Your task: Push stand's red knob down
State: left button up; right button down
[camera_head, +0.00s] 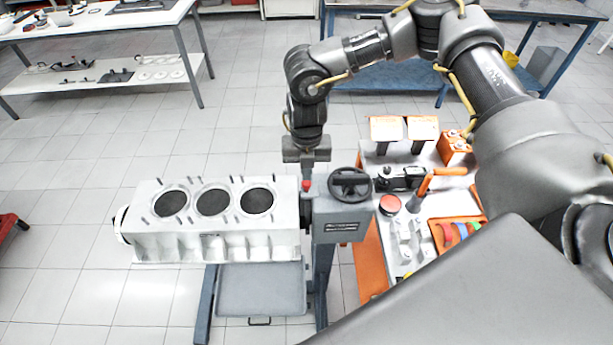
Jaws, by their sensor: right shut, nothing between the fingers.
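The stand (340,226) is a grey gearbox-like head on a post, with a dark handwheel (349,184) on top. Its small red knob (306,185) sits at the head's left edge, beside the handwheel. My right gripper (307,174) points straight down directly above the red knob, its fingers shut and empty. The fingertips look very close to the knob; I cannot tell whether they touch it. A light grey engine block (215,243) with three dark cylinder bores is mounted on the stand's left side. My left gripper is not in view.
A tool cart (372,265) with orange sides stands right of the stand, carrying a red round part (390,204), an orange-handled tool (424,183) and orange boxes (453,149). A grey tray (262,290) lies below the block.

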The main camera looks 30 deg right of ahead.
notch_tip(320, 180, up, 7)
jog(key=p, duration=0.5)
dwell(0.6)
dwell(0.4)
